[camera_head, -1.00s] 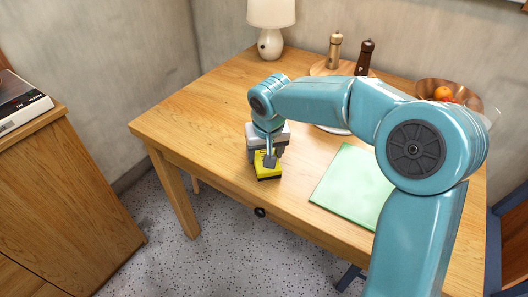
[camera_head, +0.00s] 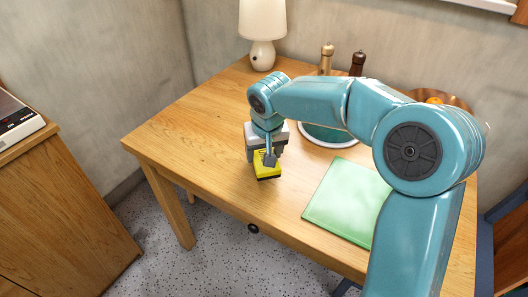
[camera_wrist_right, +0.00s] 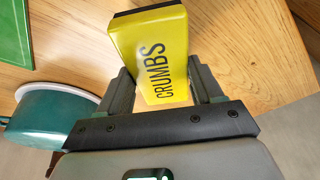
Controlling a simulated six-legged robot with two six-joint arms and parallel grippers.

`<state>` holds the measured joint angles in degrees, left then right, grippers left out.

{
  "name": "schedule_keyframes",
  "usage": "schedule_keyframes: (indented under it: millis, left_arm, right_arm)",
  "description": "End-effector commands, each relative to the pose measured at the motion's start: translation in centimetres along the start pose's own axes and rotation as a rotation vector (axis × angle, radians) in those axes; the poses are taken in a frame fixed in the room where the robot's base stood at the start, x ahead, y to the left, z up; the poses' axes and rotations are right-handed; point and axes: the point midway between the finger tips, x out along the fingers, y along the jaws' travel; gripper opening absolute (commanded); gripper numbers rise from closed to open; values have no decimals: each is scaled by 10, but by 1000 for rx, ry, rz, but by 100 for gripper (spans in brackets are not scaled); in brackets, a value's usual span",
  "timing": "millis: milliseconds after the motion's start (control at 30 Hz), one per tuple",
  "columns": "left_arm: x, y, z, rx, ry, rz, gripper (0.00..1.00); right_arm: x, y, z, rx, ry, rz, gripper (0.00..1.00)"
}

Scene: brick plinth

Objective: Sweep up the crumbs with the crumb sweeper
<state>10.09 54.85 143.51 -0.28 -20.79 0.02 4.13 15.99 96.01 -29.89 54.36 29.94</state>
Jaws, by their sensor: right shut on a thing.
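The crumb sweeper (camera_head: 267,170) is a yellow block with a black base. In the right wrist view the sweeper (camera_wrist_right: 150,50) shows the word CRUMBS on its face. My right gripper (camera_head: 266,156) is shut on it, with one finger on each side. The sweeper is over the front left part of the wooden table (camera_head: 195,125); I cannot tell whether it touches the top. I make out no crumbs in either view. My left gripper is not in view.
A green mat (camera_head: 345,203) lies right of the sweeper. A round green dish with a pale rim (camera_head: 330,141) is behind, partly hidden by my arm. A lamp (camera_head: 262,25), two mills (camera_head: 357,63) and a bowl (camera_head: 452,99) stand at the back. The table's left is clear.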

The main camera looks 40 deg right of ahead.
Motion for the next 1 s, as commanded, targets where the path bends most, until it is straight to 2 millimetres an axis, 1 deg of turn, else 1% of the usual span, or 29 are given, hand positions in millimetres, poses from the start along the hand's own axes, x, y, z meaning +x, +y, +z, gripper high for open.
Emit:
schedule_keyframes:
  millis: [33,300,467,1000]
  left_arm:
    - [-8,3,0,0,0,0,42]
    - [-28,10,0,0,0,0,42]
    - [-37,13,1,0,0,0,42]
    - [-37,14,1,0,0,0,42]
  right_arm:
    - [-10,1,-3,1,2,-1,37]
    - [-33,4,-11,-1,3,-1,37]
    - [-44,6,-15,-4,3,-2,37]
    - [-45,7,-16,-4,3,-2,37]
